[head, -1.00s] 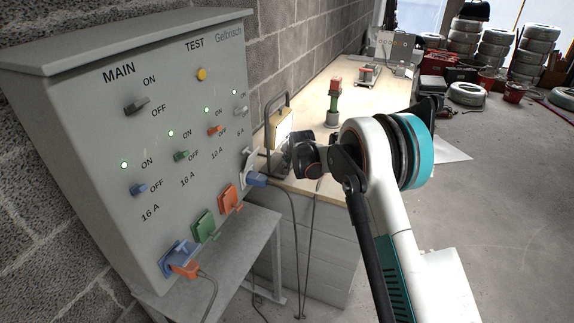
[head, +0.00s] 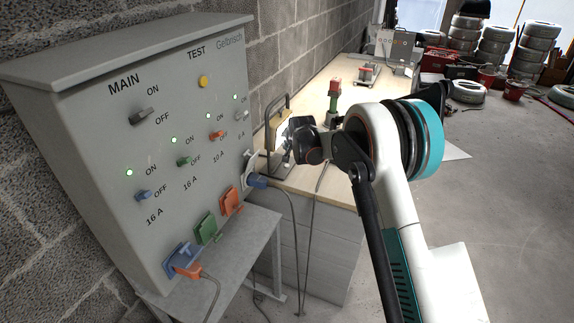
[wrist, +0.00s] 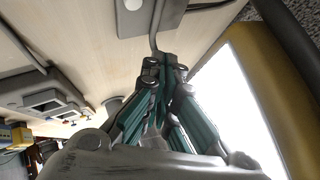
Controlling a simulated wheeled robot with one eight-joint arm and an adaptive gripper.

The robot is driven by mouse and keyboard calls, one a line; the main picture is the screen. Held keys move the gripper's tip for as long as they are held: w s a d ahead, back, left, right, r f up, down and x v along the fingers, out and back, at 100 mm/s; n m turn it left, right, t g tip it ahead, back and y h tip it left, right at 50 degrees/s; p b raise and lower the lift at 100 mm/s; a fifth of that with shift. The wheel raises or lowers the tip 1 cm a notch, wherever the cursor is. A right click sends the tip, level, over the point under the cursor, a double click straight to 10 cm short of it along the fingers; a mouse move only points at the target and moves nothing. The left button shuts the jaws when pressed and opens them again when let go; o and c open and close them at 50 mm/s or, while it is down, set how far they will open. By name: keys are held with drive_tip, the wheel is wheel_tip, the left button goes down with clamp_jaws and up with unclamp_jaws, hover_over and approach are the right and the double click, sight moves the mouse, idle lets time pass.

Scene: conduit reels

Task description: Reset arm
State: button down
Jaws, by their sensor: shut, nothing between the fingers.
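My arm (head: 385,190) reaches in from the lower right of the head view, over the near end of the wooden workbench. My gripper (head: 287,157) is at the arm's far end, close beside the yellow-framed work light. In the wrist view, my gripper's teal fingers (wrist: 167,62) are drawn together with nothing between them, above the bench top.
A grey switch box (head: 150,140) with coloured switches and sockets stands at the left; green lights glow on it. A work light (wrist: 245,100) glows beside my gripper. A red-green tool (head: 334,100) stands on the bench.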

drive_tip(key=s+d+r+n+h, duration=0.1)
drive_tip(key=s+d+r, duration=0.7)
drive_tip(key=s+r, duration=0.35)
drive_tip(key=s+d+r+n, duration=0.2)
drive_tip(key=s+d+r, duration=0.7)
drive_tip(key=s+r, duration=0.3)
drive_tip(key=s+d+f+n, duration=0.1)
drive_tip(key=s+d+f, duration=0.1)
drive_tip(key=s, duration=0.9)
drive_tip(key=s+d+f+n+g+h, duration=0.1)
drive_tip(key=s+d, duration=0.3)
drive_tip(key=s, duration=0.7)
drive_tip(key=s+d+f, duration=0.2)
drive_tip(key=s+f, duration=0.1)
drive_tip(key=s, duration=0.7)
drive_tip(key=shift+s+d+n+g+h, duration=0.3)
drive_tip(key=shift+s+d+n, duration=0.1)
drive_tip(key=shift+f, duration=0.1)
